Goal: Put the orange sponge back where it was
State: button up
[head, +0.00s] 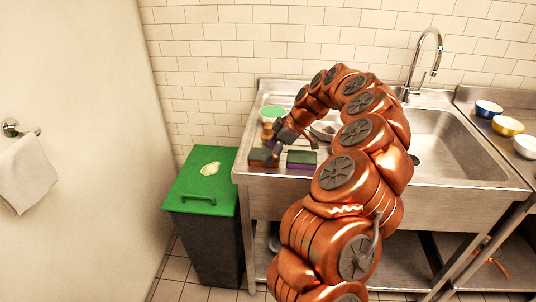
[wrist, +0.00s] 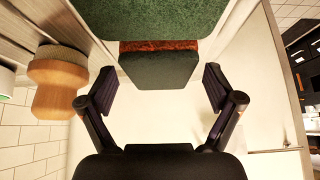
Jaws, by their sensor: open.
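The orange sponge, with a dark green top layer (head: 262,154), lies at the front left edge of the steel sink counter in the head view. In the wrist view its green face and orange-red side (wrist: 158,47) show between my gripper's fingers. My gripper (head: 277,146) is open, and it also shows in the wrist view (wrist: 160,88) with one finger on each side of the sponge. Gaps show between the fingers and the sponge. A second sponge, green and purple (head: 301,159), lies to the right. A larger green face (wrist: 165,18) fills the top of the wrist view.
A tan wooden-looking item (wrist: 60,80) stands left of the gripper in the wrist view. A green-lidded bin (head: 203,182) stands left of the counter, with a pale item (head: 210,168) on it. The sink basin (head: 450,145) and tap (head: 425,60) are right. Bowls (head: 508,126) stand far right.

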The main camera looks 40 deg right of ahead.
jog(key=b+v, duration=0.2)
jog(key=v, duration=0.9)
jog(key=s+a+r+m+g, duration=0.15)
jog(key=s+a, duration=0.25)
jog(key=a, duration=0.8)
jog(key=s+a+r+n+g, duration=0.1)
jog(key=s+a+r+g, duration=0.15)
jog(key=a, duration=1.05)
jog(key=s+a+f+m+h, duration=0.35)
jog(key=s+a, duration=0.25)
jog(key=s, duration=0.5)
jog(key=s+d+f+m+g+h, duration=0.1)
jog(key=s+f+m+g, duration=0.1)
jog(key=s+f+m, duration=0.3)
jog(key=s+f, duration=0.4)
jog(key=s, duration=0.6)
jog(key=shift+s+f+m, duration=0.2)
jog(key=shift+s+m, duration=0.05)
jog(key=shift+m, duration=0.15)
jog(key=shift+h, duration=0.25)
